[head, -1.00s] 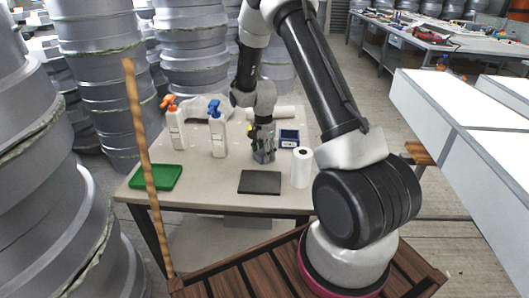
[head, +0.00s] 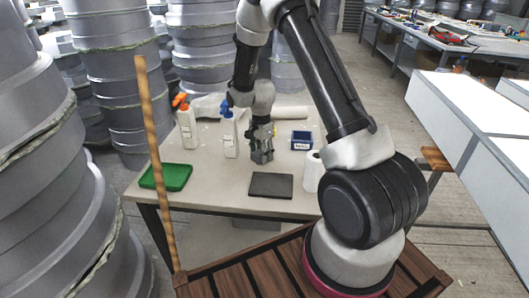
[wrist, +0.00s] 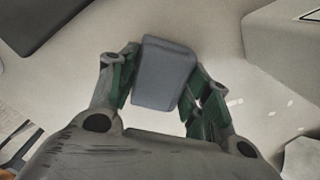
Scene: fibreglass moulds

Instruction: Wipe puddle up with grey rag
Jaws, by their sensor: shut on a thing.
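My gripper (head: 262,157) is over the middle of the table, just behind a dark flat pad. In the wrist view my gripper (wrist: 160,95) has its green-lined fingers on both sides of a grey folded block, which looks like the grey rag (wrist: 163,72). In the head view the rag cannot be told apart from the fingers. I cannot make out a clear puddle; a few pale flecks show on the tabletop right of the fingers in the wrist view.
The table (head: 215,185) holds a green tray (head: 166,177), an orange-topped bottle (head: 187,125), a blue-topped bottle (head: 229,135), a blue bin (head: 301,140), a white roll (head: 312,172) and the dark pad (head: 271,186). A wooden pole (head: 157,160) stands at left. Grey moulds stack behind.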

